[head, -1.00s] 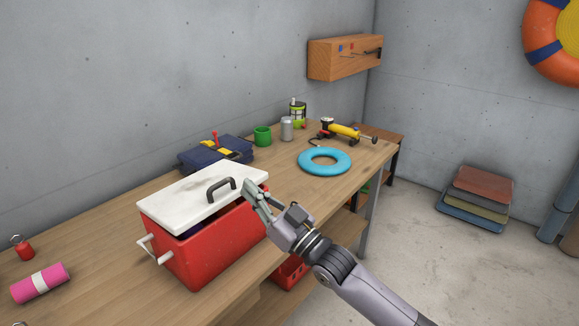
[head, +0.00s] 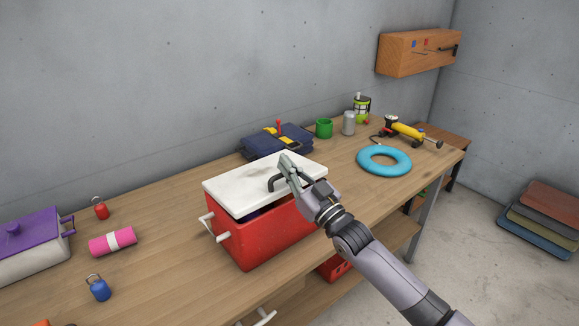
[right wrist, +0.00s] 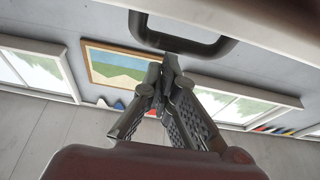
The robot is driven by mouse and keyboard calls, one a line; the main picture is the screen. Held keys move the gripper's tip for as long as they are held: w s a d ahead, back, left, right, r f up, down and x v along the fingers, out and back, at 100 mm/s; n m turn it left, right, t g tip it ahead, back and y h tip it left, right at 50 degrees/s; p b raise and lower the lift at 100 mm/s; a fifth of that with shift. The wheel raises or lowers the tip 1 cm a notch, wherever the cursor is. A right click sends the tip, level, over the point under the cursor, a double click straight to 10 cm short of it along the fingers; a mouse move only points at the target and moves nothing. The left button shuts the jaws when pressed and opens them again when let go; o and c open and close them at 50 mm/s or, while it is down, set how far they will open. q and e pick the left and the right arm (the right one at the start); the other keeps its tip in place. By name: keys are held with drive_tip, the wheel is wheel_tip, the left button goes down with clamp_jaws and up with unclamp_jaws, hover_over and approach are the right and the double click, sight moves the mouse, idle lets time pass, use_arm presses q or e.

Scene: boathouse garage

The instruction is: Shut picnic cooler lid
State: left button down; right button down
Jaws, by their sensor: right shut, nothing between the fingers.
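The red picnic cooler (head: 275,235) stands on the wooden workbench. Its white lid (head: 235,190) lies over the top, with a dark gap along the front edge, so it is not flush. The dark lid handle (head: 273,184) is partly hidden behind my right gripper (head: 285,160). That gripper is shut and empty, its fingertips over the lid by the handle. In the right wrist view the handle (right wrist: 180,45) is close to the shut fingertips (right wrist: 170,62); I cannot tell whether they touch. My left gripper is not in view.
A blue ring (head: 384,161) lies to the right. A pink roll (head: 113,241), a blue weight (head: 98,288) and a purple-lidded pot (head: 30,240) are on the left. The bench just left of the cooler is clear.

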drive_tip(key=shift+s+d+f, duration=0.15)
drive_tip(key=shift+f, duration=0.35)
